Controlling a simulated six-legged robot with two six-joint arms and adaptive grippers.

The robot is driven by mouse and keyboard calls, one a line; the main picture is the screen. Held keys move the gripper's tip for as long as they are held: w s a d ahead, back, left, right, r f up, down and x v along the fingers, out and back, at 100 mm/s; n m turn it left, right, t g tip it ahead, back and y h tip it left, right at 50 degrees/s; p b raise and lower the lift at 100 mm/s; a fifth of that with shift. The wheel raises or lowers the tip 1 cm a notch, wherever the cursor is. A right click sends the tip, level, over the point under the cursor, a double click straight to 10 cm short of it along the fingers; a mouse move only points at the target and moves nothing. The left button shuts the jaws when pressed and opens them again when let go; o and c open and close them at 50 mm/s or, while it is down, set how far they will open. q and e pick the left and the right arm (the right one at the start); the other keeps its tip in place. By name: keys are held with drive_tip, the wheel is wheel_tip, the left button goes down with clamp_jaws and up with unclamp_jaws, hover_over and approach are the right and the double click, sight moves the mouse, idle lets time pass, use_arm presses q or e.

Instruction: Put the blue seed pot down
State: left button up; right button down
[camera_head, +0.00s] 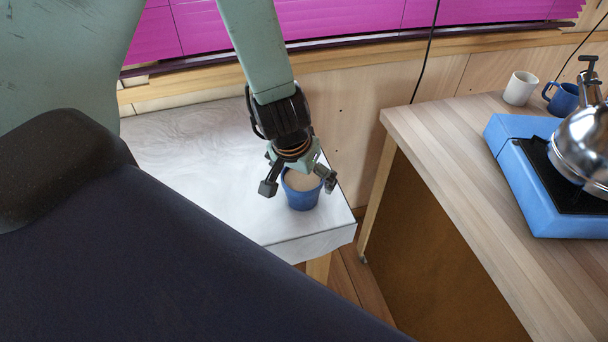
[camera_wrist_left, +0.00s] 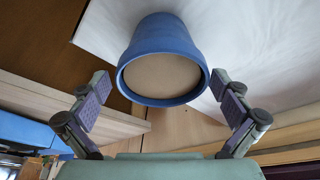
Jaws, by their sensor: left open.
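The blue seed pot (camera_head: 301,195) stands upright on the white-covered table (camera_head: 190,150), close to its right edge. Its top shows a flat tan fill. My left gripper (camera_head: 298,187) is above the pot, with one finger on each side of its rim. In the left wrist view the pot (camera_wrist_left: 163,58) lies ahead between the spread fingers (camera_wrist_left: 164,108), with clear gaps on both sides, so the gripper is open and not holding it. My right gripper is in neither view.
A wooden counter (camera_head: 450,130) stands to the right across a gap. It carries a blue stove (camera_head: 515,165) with a steel kettle (camera_head: 583,145), a white mug (camera_head: 520,88) and a blue mug (camera_head: 562,99). The table left of the pot is bare.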

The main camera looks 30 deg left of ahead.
sight(296, 187)
use_arm(q)
drive_tip(key=shift+a+r+p, duration=0.1)
drive_tip(key=shift+r+p, duration=0.35)
drive_tip(key=shift+r, duration=0.05)
drive_tip(key=p+v, duration=0.7)
drive_tip(key=v, duration=0.4)
drive_tip(key=shift+s+r+p, duration=0.2)
drive_tip(key=shift+r+p, duration=0.05)
drive_tip(key=shift+p, duration=0.05)
drive_tip(key=shift+w+f, duration=0.1)
